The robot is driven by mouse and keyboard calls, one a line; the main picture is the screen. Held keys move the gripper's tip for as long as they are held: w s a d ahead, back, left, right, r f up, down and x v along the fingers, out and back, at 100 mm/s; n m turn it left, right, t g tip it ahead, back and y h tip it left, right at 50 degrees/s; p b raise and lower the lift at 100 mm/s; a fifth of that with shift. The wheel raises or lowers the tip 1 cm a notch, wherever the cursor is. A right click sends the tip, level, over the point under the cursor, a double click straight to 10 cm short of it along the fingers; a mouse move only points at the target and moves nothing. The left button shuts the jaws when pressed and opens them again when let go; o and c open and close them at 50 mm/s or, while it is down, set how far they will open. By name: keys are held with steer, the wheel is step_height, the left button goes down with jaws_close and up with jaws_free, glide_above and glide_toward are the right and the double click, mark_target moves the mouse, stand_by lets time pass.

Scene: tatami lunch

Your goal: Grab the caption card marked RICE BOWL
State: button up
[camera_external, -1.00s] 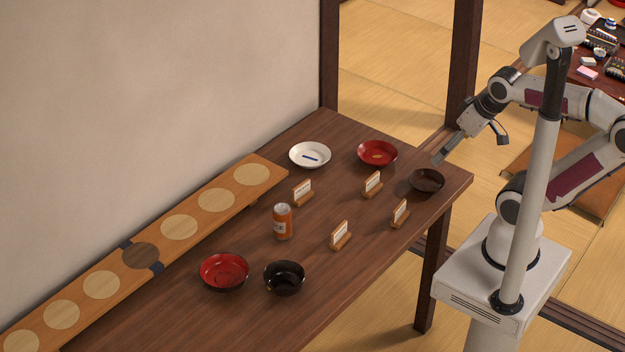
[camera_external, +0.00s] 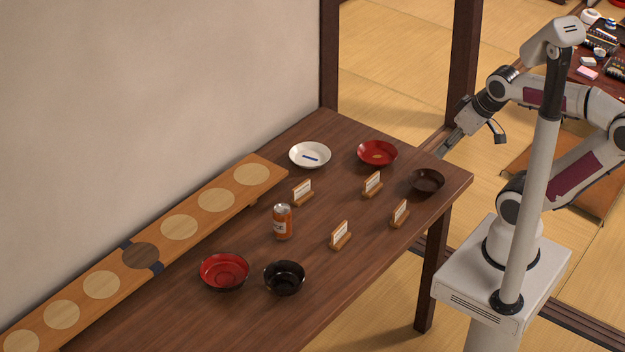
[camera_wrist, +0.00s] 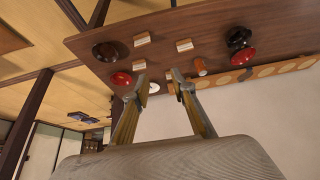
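Several small caption cards stand in wooden holders on the dark table. One is near the white bowl (camera_external: 303,191), one near the red bowl (camera_external: 372,183), one near the brown bowl (camera_external: 400,213), and one nearer the front (camera_external: 340,234). Their print is too small to read, so I cannot tell which is marked RICE BOWL. My gripper (camera_external: 447,147) is in the air beyond the table's right edge, apart from all the cards. In the wrist view my gripper (camera_wrist: 160,83) has its two fingers apart with nothing held. Cards also show there (camera_wrist: 184,45).
Bowls stand on the table: white (camera_external: 310,155), red (camera_external: 377,153), brown (camera_external: 427,181), a second red (camera_external: 224,271) and black (camera_external: 285,277). An orange can (camera_external: 282,222) stands mid-table. A long board with round pads (camera_external: 222,184) runs along the wall.

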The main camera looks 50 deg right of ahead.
steer(key=w+a+r+m+t+y, duration=0.1)
steer(key=w+a+r, duration=0.15)
steer(key=w, duration=0.55)
steer(key=w+a+r+m+t+y, duration=0.1)
steer(key=w+a+r+t, duration=0.15)
steer(key=w, duration=0.55)
steer(key=w+a+r+m+t+y, duration=0.1)
steer(key=w+a+r, duration=0.15)
steer(key=w, duration=0.55)
steer(key=w+d+f+m+t+h, duration=0.1)
steer(key=w+f+m+h, duration=0.15)
steer(key=w, duration=0.55)
steer(key=w+d+f+m+t+h, duration=0.1)
steer(key=w+f+m+h, duration=0.15)
steer(key=w, duration=0.55)
steer(key=w+d+f+m+h, duration=0.3)
steer(key=w+d+f+m, duration=0.1)
steer(key=f, duration=0.3)
steer(key=m+g+h, duration=0.6)
steer(key=g+h, duration=0.3)
steer(key=g, duration=0.3)
glide_toward(373, 184)
steer(key=shift+w+d+r, duration=0.15)
steer(key=shift+d+r, duration=0.65)
steer(key=shift+r, duration=0.25)
steer(key=shift+s+f, duration=0.15)
steer(key=shift+s, duration=0.1)
steer(key=shift+d, duration=0.1)
steer(key=shift+x, duration=1.2)
